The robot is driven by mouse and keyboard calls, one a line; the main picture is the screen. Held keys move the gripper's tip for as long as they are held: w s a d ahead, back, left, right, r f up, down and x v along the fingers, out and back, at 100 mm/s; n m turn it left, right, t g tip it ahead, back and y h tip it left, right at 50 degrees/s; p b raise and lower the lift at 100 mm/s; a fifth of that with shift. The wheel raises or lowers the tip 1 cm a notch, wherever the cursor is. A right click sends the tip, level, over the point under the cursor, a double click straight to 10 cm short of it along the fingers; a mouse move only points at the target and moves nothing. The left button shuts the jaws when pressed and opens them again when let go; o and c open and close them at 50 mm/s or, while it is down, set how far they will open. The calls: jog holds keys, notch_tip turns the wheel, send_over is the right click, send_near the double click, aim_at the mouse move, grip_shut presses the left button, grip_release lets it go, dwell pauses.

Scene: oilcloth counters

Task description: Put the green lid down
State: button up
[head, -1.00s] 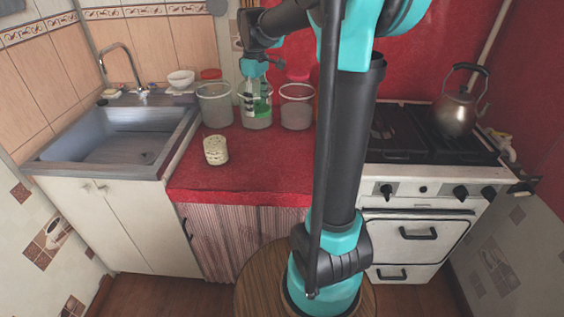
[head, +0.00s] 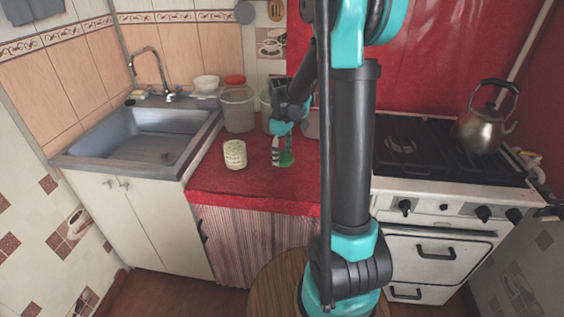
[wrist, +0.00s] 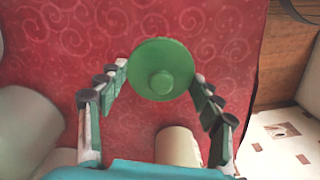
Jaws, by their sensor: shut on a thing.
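The green lid (wrist: 161,70) is a round disc with a small raised knob, seen from above in the wrist view. It sits between the fingertips of my gripper (wrist: 161,80), which is shut on it. In the head view my gripper (head: 282,152) points down over the front part of the red counter (head: 240,192), right of the cream patterned canister (head: 235,155). The green lid (head: 287,159) shows there only in part. I cannot tell whether it touches the counter.
A clear tub (head: 238,112) stands behind the canister; more tubs behind my gripper are partly hidden. The sink (head: 160,140) is left, the stove (head: 440,160) with a kettle (head: 482,130) right.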

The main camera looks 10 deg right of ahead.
aim_at(282, 157)
jog(key=shift+f, duration=1.85)
jog(key=shift+f, duration=0.1)
jog(key=o, duration=0.9)
jog(key=shift+c, duration=0.2)
notch_tip(282, 157, up, 12)
jog(key=shift+r, duration=0.1)
jog(key=s+d+f+m+t, duration=0.1)
jog(key=s+f+m, duration=0.2)
jog(key=s, duration=0.4)
jog(key=s+d+f+m+t, duration=0.1)
jog(key=s+d+f+m, duration=0.1)
jog(key=s, duration=0.6)
jog(key=s+d+f+m+t, duration=0.1)
jog(key=s+f+m+t, duration=0.1)
jog(key=s+f+m, duration=0.2)
jog(key=shift+s+d+f+m, duration=0.1)
jog(key=shift+s+f+m, duration=0.15)
jog(key=shift+s, duration=0.6)
jog(key=shift+s+d+f+m, duration=0.15)
jog(key=shift+s+f, duration=0.15)
jog(key=shift+s, duration=0.5)
jog(key=shift+a, duration=0.1)
